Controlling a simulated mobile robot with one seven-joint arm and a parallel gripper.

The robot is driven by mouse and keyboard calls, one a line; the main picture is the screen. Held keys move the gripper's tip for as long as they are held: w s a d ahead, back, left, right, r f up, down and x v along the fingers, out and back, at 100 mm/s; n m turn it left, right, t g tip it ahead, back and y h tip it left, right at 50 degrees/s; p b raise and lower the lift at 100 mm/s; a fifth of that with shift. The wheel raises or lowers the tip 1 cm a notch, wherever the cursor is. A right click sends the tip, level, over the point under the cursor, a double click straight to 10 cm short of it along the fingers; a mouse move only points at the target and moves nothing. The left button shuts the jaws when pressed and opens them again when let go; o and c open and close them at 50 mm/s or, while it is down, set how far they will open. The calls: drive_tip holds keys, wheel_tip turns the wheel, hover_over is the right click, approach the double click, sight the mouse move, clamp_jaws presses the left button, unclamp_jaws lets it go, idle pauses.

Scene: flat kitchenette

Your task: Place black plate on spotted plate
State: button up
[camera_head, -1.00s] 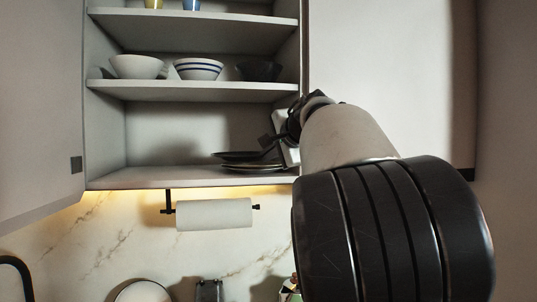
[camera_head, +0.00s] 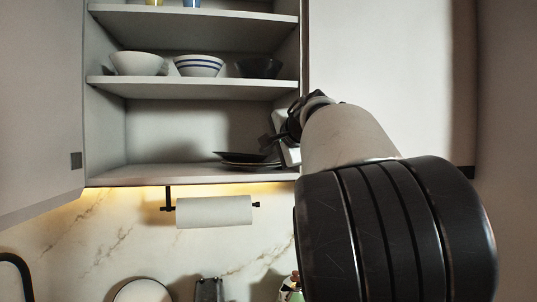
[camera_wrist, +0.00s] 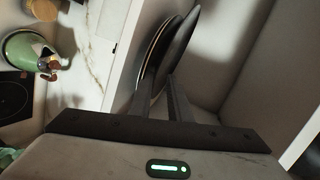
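The black plate (camera_head: 236,155) is on the lower cabinet shelf, tilted slightly with its right side lower. It lies over another dark plate (camera_head: 245,166), and I cannot tell whether they touch all round. In the wrist view the black plate (camera_wrist: 184,42) shows edge-on beside a plate with a thin pale rim (camera_wrist: 149,62). No spots are visible, so the spotted plate is not clearly identifiable. My gripper (camera_head: 279,143) is at the right of the plates. In the wrist view my gripper's fingers (camera_wrist: 160,78) pinch the black plate's near edge.
The shelf (camera_head: 150,178) is clear left of the plates. The cabinet's right wall is close to my gripper. Above, the middle shelf (camera_head: 190,90) holds a white bowl (camera_head: 137,63), a striped bowl (camera_head: 199,66) and a dark bowl (camera_head: 259,67). A paper towel roll (camera_head: 214,211) hangs below.

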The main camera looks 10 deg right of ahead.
drive_tip(key=s+d+r+m+t+h+b, duration=0.1)
drive_tip(key=s+d+r+m+t, duration=0.3)
drive_tip(key=s+m, duration=0.6)
drive_tip(key=s+d+r+m+t+h+b, duration=0.15)
drive_tip(key=s+r+m, duration=0.4)
drive_tip(key=m, duration=0.85)
drive_tip(key=s+f+m+g+h, duration=0.1)
drive_tip(key=s+f+m+g, duration=0.25)
drive_tip(key=f+m, duration=0.5)
drive_tip(key=s+d+f+m+g+h, duration=0.1)
drive_tip(key=s+f+m+g, duration=0.1)
drive_tip(key=s+f+m, duration=0.5)
drive_tip(key=s+f+m+g+h, duration=0.2)
drive_tip(key=s+f+m+g, duration=0.1)
drive_tip(key=f+m, duration=0.8)
drive_tip(key=s+a+f+m+g+y, duration=0.2)
drive_tip(key=s+a+f+m, duration=0.1)
drive_tip(key=s+f, duration=0.3)
drive_tip(key=s+a+f+m+g+y, duration=0.2)
drive_tip(key=s+a+f, duration=0.4)
drive_tip(key=f, duration=0.4)
drive_tip(key=shift+s+a+f+m+g+p, duration=0.2)
drive_tip(key=shift+s+m+g+p, duration=0.3)
drive_tip(key=shift+m, duration=0.75)
